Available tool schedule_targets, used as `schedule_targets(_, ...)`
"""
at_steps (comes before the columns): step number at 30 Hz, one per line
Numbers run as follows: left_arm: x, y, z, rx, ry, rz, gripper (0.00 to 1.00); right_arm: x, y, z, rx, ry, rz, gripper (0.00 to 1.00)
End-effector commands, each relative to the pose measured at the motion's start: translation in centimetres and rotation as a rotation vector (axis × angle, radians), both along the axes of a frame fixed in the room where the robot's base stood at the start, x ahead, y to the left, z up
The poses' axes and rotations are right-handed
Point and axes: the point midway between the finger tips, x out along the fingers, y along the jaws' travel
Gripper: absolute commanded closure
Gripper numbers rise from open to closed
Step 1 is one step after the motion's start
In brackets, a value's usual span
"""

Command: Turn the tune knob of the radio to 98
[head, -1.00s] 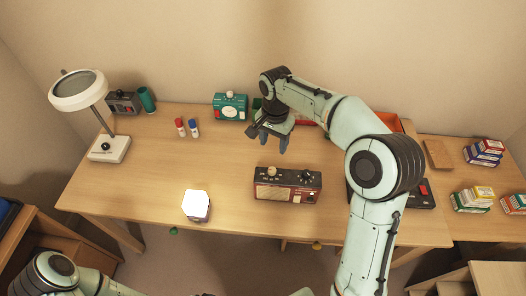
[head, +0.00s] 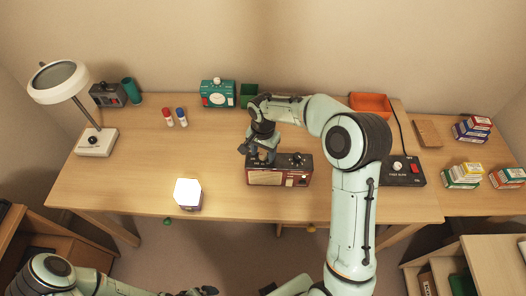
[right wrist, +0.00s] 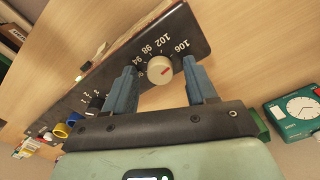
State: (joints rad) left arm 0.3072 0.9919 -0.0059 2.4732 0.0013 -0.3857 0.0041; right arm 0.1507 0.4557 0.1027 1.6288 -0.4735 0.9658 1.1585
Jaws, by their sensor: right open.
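The red and dark radio (head: 295,180) stands near the front middle of the desk. Its cream tune knob (right wrist: 158,70) carries a red mark, and printed numbers including 98, 102 and 106 surround it. The mark seems to lie towards the 106 side; its exact reading is unclear. My right gripper (head: 258,158) is over the radio's left part and hides the tune knob in the head view. In the right wrist view its blue fingers (right wrist: 160,86) are open, one on either side of the knob, with gaps visible. My left gripper (head: 207,291) is low at the bottom edge, its jaws unclear.
A second, dark knob (head: 296,160) is on the radio's right part. A teal device (head: 217,93) is behind. The desk's left middle is clear.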

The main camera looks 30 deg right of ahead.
Motion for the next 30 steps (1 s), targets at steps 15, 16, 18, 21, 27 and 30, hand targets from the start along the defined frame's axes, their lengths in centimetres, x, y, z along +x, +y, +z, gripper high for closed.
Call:
schedule_targets(15, 0.02, 0.0, 0.01, 0.0, 0.0, 0.0, 0.0, -0.01, 0.01, -0.06, 0.001, 0.001, 0.0, 1.0)
schedule_targets(16, 0.02, 0.0, 0.01, 0.0, 0.0, 0.0, 0.0, -0.01, 0.01, -0.06, 0.001, 0.001, 0.001, 1.0)
schedule_targets(18, 0.02, 0.0, 0.01, 0.0, 0.0, 0.0, 0.0, 0.0, 0.01, -0.05, 0.001, 0.001, 0.004, 1.0)
schedule_targets(21, 0.02, 0.0, 0.02, 0.0, 0.0, 0.0, 0.0, 0.0, 0.02, -0.05, 0.001, 0.001, 0.019, 1.0)
schedule_targets(27, 0.06, 0.0, 0.07, 0.0, -0.001, 0.0, 0.0, 0.01, 0.06, -0.02, 0.001, 0.001, 0.1, 1.0)
schedule_targets(30, 0.09, 0.0, 0.1, 0.0, -0.001, 0.0, 0.0, 0.01, 0.04, -0.01, 0.001, 0.001, 0.169, 1.0)
